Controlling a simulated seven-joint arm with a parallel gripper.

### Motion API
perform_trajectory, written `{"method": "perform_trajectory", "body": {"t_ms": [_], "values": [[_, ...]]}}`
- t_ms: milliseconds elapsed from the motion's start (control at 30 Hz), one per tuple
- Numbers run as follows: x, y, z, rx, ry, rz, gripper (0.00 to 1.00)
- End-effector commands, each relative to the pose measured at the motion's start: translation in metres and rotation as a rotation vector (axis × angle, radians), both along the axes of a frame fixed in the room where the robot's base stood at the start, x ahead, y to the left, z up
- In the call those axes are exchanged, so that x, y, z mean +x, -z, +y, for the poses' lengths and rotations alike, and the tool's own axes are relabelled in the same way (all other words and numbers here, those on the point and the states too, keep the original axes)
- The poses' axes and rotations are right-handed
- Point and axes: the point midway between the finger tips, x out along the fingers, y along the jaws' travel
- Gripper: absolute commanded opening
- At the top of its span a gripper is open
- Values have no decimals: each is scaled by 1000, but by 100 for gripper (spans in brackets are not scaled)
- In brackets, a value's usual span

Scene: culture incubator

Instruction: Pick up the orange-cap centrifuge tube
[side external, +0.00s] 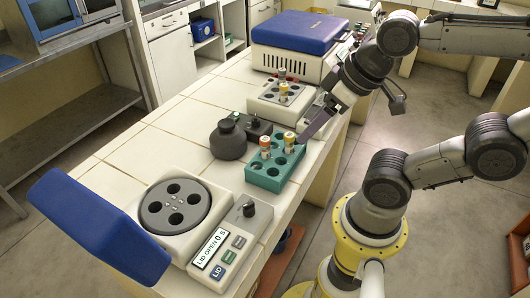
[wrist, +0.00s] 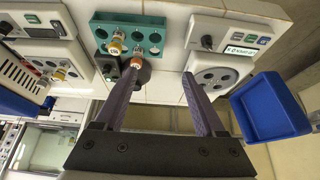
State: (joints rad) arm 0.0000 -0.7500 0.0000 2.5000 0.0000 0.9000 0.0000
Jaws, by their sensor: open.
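The orange-cap tube (side external: 265,142) stands upright in the teal rack (side external: 262,179), on the side toward the dark bottle. In the wrist view this tube (wrist: 137,63) shows near the left fingertip, apart from it. A yellow-cap tube (side external: 289,138) stands in the same rack; it also shows in the wrist view (wrist: 116,45). My gripper (side external: 311,128) is at the right of the rack in the side view. In the wrist view my gripper (wrist: 160,75) is open with nothing between its fingers. The tubes' lower parts are hidden in the rack.
A grey block with tubes (side external: 265,102) and a blue-lidded machine (side external: 292,32) are behind. An open-lid centrifuge (side external: 165,232) is in front. Bare tile (side external: 160,140) lies on the left of the bench.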

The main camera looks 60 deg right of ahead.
Motion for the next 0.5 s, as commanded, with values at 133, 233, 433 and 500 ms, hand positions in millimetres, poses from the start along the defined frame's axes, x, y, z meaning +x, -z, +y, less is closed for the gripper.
{"method": "perform_trajectory", "body": {"t_ms": [133, 233, 433, 500], "values": [[0, 0, 0, 0, 0, 0, 72], [0, 0, 0, 5, 9, 0, 72], [-1, -8, 0, 108, 203, 13, 72], [7, -19, -1, 173, 340, 33, 72]]}}
